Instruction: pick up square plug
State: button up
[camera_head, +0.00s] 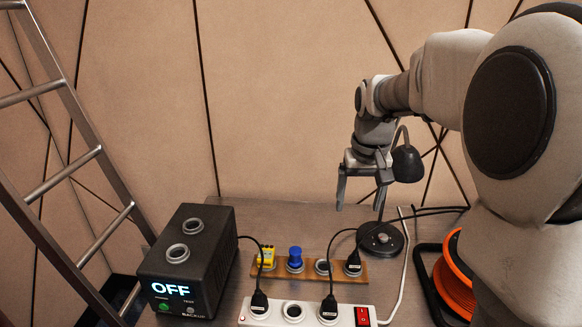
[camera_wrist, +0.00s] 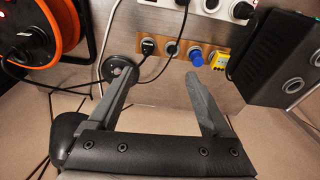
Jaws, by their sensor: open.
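The yellow plug (camera_head: 267,254), which looks square, stands at the left end of the wooden socket board (camera_head: 309,272). It also shows in the wrist view (camera_wrist: 219,60), right of the blue round plug (camera_wrist: 195,57). In the head view the blue plug (camera_head: 294,258) is just right of the yellow one. My gripper (camera_head: 360,208) is open and empty, pointing down above the table, behind and right of the board. In the wrist view its fingers (camera_wrist: 161,80) are spread apart with nothing between them, and the yellow plug lies beyond the right finger.
A black power box (camera_head: 188,262) reading OFF stands left of the board. A white power strip (camera_head: 262,314) with black plugs lies in front. A desk lamp (camera_head: 381,238) stands close to my gripper. An orange cable reel (camera_head: 453,276) is at right, and a ladder (camera_head: 85,160) at left.

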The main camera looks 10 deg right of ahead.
jog(key=g+b, duration=0.2)
jog(key=b, duration=0.1)
send_over(355, 255)
notch_tip(355, 255, down, 15)
jog(key=shift+m, duration=0.5)
jog(key=f, duration=0.3)
jog(key=f+b, duration=0.1)
jog(key=f, duration=0.3)
jog(key=shift+w+d, duration=0.15)
jog(key=shift+w, duration=0.05)
notch_tip(355, 255, down, 5)
jog(key=shift+s+f+b, duration=0.1)
jog(key=shift+s+b, duration=0.05)
jog(key=shift+b, duration=0.65)
grip_shut()
